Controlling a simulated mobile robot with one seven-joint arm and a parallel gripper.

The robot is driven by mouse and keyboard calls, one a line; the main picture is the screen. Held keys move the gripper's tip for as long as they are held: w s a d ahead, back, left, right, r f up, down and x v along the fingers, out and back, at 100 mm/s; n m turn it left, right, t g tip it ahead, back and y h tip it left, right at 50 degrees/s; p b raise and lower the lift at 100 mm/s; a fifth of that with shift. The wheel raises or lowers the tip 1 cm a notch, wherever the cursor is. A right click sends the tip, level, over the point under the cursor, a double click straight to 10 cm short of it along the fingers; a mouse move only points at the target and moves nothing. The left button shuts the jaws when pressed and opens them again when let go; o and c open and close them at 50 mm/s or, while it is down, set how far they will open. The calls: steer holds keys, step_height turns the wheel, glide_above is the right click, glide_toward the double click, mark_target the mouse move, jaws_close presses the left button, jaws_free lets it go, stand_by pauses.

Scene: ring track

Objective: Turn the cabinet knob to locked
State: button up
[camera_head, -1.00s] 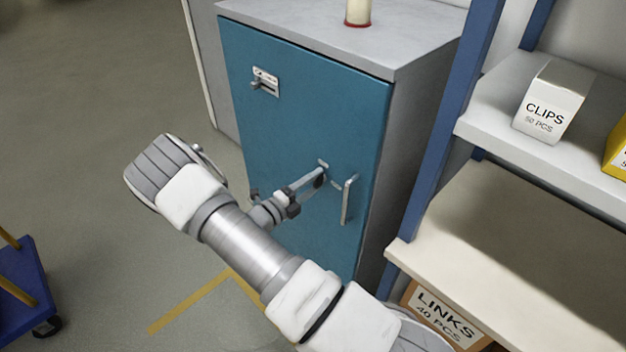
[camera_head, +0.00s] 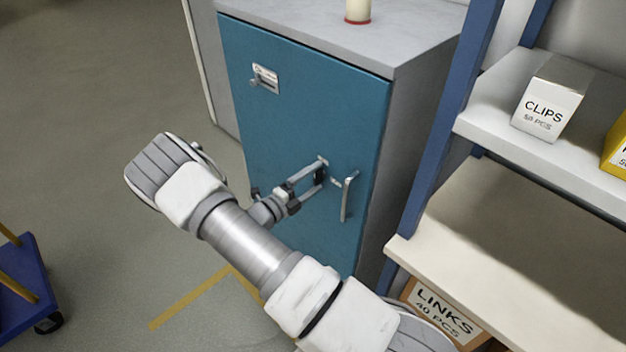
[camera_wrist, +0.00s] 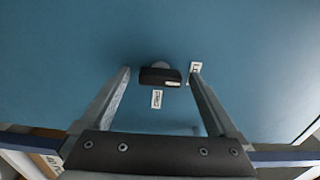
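The teal cabinet door (camera_head: 290,120) faces my arm. A black knob (camera_wrist: 160,76) sits on it, with a white mark at the right end of its bar. The bar lies roughly level in the wrist view. One small label (camera_wrist: 157,99) is below the knob and another (camera_wrist: 195,68) is to its right, partly behind a finger. My gripper (camera_wrist: 159,73) is open, one finger on each side of the knob, with gaps between. In the head view my gripper (camera_head: 318,172) is at the door, left of the handle, and partly hides the knob.
A vertical bar handle (camera_head: 346,198) stands right of the knob. A latch plate (camera_head: 265,78) is at the door's upper left. A blue-framed shelf (camera_head: 500,235) with boxes stands close on the right. Open floor (camera_head: 90,100) lies left.

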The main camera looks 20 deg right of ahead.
steer(key=b+v, duration=0.1)
steer(key=v, duration=1.6)
steer(key=shift+a+b, duration=0.25)
steer(key=shift+b, duration=0.15)
steer(key=shift+s, duration=0.1)
